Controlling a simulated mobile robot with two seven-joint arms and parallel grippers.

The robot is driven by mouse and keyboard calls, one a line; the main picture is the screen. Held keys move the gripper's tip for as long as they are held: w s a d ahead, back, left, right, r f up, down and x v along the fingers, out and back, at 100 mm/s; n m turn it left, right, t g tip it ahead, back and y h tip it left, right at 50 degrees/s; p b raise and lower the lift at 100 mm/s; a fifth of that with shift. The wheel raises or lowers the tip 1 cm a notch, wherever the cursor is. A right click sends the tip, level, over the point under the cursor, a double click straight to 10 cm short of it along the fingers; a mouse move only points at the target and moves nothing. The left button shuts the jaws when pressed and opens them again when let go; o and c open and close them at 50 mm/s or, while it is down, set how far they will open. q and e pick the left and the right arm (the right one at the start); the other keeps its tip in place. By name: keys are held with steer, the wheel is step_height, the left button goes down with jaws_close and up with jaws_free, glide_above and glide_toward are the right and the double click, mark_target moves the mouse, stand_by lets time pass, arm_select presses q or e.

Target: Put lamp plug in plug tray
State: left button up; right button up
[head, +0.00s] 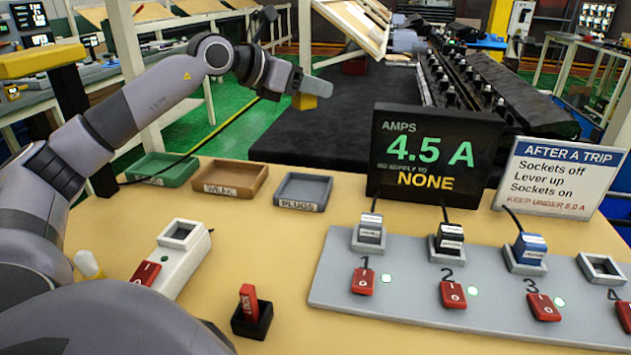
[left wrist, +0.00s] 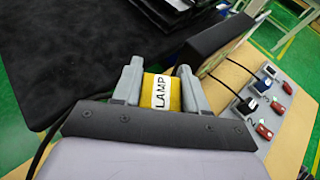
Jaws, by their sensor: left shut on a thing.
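My left gripper (head: 297,88) is raised above and beyond the back edge of the table, over the dark floor mat. It is shut on the yellow lamp plug (head: 304,102). In the left wrist view, the lamp plug (left wrist: 161,93) sits between both fingers, with its white LAMP label facing the camera. The plug tray (head: 303,191) is a grey tray marked PLUGS at the back of the table, and it looks empty. The gripper is well above it and apart from it. My right gripper is not in view.
A brown tray (head: 230,179) and a green tray (head: 162,169) stand left of the plug tray. The amps display (head: 437,157) and a sign (head: 559,178) stand to its right. A grey socket strip (head: 400,290) with plugs and red switches lies in front. A white socket block (head: 180,258) is nearer left.

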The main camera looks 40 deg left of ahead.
arm_select(q)
step_height(320, 180, down, 14)
steer(key=shift+s+f+b, duration=0.1)
steer(key=shift+s+b, duration=0.05)
steer(key=shift+b, duration=0.55)
steer(key=shift+f, duration=2.4)
steer(key=shift+f+b, duration=0.2)
steer(key=shift+b, duration=0.15)
steer(key=o, duration=1.1)
steer(key=shift+r, duration=0.1)
